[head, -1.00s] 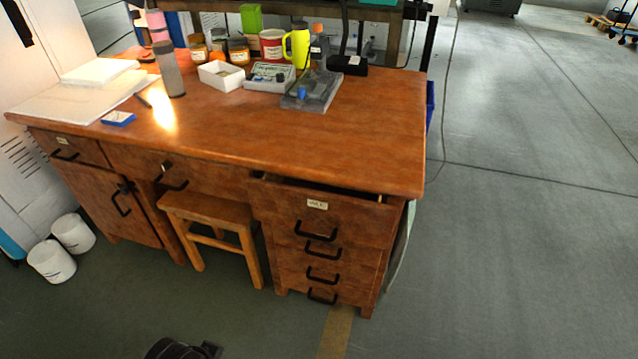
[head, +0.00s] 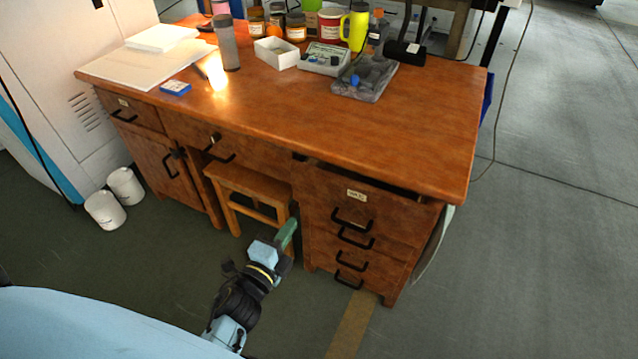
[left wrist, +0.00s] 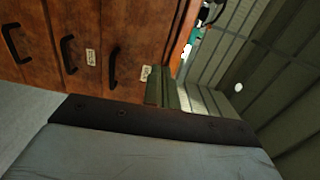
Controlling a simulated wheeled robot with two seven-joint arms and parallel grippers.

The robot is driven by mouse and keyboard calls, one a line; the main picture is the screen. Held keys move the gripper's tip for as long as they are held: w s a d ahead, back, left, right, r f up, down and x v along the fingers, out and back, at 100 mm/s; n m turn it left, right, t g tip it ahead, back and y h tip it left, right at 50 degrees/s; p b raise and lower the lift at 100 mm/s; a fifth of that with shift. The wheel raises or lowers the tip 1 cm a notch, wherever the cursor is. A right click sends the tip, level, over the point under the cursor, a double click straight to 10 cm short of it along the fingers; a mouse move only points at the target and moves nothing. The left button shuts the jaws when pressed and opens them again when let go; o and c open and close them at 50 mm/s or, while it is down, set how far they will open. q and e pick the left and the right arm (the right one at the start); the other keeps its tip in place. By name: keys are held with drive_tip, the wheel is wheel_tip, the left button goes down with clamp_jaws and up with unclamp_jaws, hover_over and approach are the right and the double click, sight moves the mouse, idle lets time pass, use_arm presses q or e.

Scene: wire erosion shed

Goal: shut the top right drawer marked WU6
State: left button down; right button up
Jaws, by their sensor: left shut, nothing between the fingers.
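The top right drawer (head: 375,203) of the brown wooden desk stands partly open; a dark gap shows between its front and the desktop. Its front carries a pale label (head: 357,195), too small to read clearly, and a black handle (head: 351,222). My left gripper (head: 287,234) is shut and empty, with green fingers, in front of and to the left of the drawer stack, beside the stool. In the left wrist view the green fingers (left wrist: 164,91) show close to the wooden fronts; I cannot tell whether they touch. My right gripper is out of view.
A wooden stool (head: 246,189) stands under the desk's middle. The desktop (head: 290,118) holds jars, a white box, a grey tray and a yellow mug. Two white bins (head: 105,211) stand at the left. The floor right of the desk is clear.

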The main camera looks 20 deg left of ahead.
use_arm(q)
drive_tip(key=b, duration=0.2)
approach(325, 178)
drive_tip(key=shift+m, duration=0.3)
drive_tip(key=w, duration=0.5)
drive_tip(key=shift+w+f, duration=0.2)
drive_tip(key=shift+w, duration=0.75)
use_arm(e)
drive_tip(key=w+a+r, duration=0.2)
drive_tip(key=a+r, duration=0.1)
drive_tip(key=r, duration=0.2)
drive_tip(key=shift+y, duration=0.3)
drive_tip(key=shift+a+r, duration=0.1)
